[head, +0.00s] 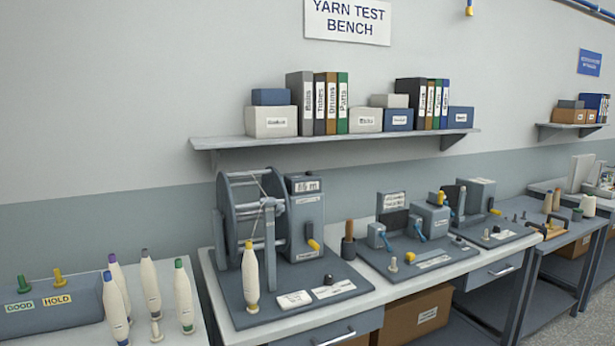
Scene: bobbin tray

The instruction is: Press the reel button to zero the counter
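The yarn reel (250,215), a large grey wheel on a dark base plate (262,307), stands on the bench left of centre. Beside it is a grey box (304,222) with a small counter display (307,186) on top; its digits are too small to read surely. A yellow-handled lever (313,244) is on the box's side. A small black domed knob (328,279) sits on the base plate in front of the box, near a white label; it looks like the button, but I cannot read its label. Neither gripper is in view.
A cream bobbin (250,280) stands upright before the reel, near a white block (293,299). Several bobbins stand at the left by a grey GOOD/HOLD block (48,308). Another tester (420,240) stands right. A shelf (335,138) with binders hangs above.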

